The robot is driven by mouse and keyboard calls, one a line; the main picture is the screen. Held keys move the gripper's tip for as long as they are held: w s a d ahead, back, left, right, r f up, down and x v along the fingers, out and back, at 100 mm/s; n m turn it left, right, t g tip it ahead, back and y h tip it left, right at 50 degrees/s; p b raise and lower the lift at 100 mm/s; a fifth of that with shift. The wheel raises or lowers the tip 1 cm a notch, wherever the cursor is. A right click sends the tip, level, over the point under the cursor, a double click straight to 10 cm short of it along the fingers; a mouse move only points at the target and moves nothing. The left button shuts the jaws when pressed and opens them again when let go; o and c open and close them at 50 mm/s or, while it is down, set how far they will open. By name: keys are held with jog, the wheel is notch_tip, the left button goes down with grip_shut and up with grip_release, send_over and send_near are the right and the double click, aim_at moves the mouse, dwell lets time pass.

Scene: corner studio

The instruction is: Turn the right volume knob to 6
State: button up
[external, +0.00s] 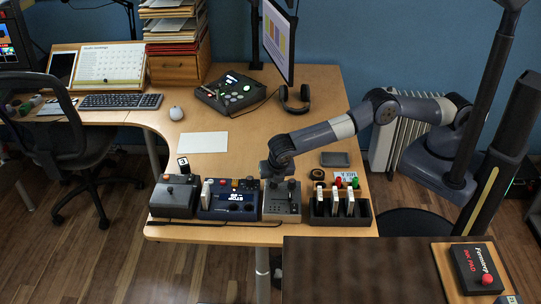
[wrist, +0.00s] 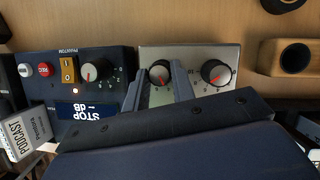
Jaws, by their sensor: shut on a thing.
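A silver-faced box (wrist: 190,55) with two dark, silver-topped volume knobs fills the middle of the wrist view. It stands near the desk's front edge in the external view (external: 292,213). My gripper (wrist: 158,82) has one finger on each side of the left knob in the picture (wrist: 159,71) and is shut on it. The other knob (wrist: 215,72) is free, to the right of the fingers, with a red mark at its lower left. The held knob's pointer and some scale numbers are partly hidden or too small to read. In the external view my gripper (external: 277,172) points down over the box.
A blue recorder (wrist: 95,90) with a STOP display, a knob and buttons sits close at the left. A wooden block with a round opening (wrist: 292,57) is at the right. A black slotted tray (external: 340,218) stands right of the box. The desk behind is partly clear.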

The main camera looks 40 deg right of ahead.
jog(key=shift+m, duration=0.4)
jog(key=o, duration=1)
jog(key=p+v, duration=0.6)
jog(key=v, duration=0.5)
jog(key=shift+w+a, duration=0.1)
jog(key=shift+a, duration=0.05)
jog(key=shift+f, duration=0.2)
jog(key=shift+c, duration=0.2)
